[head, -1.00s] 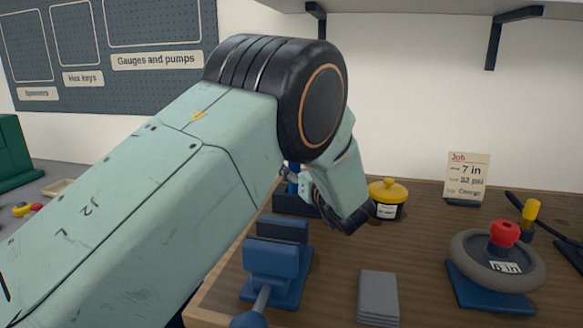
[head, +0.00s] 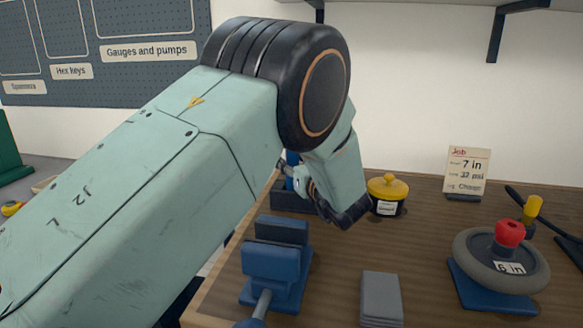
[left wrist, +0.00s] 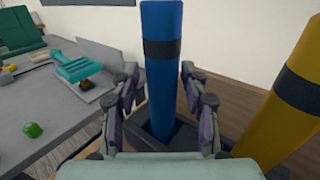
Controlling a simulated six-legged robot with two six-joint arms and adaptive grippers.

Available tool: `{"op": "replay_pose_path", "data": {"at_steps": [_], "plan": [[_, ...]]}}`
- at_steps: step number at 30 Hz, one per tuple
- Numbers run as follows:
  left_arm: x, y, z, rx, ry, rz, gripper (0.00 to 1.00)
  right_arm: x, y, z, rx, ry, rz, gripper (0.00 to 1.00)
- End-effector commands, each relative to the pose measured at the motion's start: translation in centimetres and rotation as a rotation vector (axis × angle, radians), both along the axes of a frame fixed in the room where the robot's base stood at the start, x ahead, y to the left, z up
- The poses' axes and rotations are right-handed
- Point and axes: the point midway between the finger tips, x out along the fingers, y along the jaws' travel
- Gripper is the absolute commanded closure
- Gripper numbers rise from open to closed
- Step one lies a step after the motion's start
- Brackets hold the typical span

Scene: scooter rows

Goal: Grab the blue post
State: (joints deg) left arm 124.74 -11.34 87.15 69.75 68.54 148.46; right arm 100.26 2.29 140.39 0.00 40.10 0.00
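In the left wrist view the blue post (left wrist: 163,70) stands upright with a dark band and its foot in a dark holder (left wrist: 186,133). My left gripper (left wrist: 165,108) is open, with one finger on each side of the post and a gap visible on both sides. In the head view only a small part of the blue post (head: 292,158) shows behind my left arm, and my left gripper (head: 302,182) is partly hidden by the wrist. My right gripper is out of view.
A tilted-looking yellow post (left wrist: 292,100) stands close on the right in the wrist view. A yellow-lidded jar (head: 387,195) is right of my wrist. A blue vise (head: 277,265), grey slabs (head: 381,298) and a wheel on a stand (head: 502,262) occupy the bench.

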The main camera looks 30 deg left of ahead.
Motion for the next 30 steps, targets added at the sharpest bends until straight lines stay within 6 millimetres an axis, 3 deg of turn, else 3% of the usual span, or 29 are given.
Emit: {"op": "replay_pose_path", "data": {"at_steps": [15,30], "plan": [[0.22,0.25,0.01,-0.001,-0.001,0.000,1.00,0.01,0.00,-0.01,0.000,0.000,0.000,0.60],[0.25,0.21,0.24,0.001,-0.005,0.000,1.00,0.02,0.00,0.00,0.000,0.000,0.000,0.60]]}}
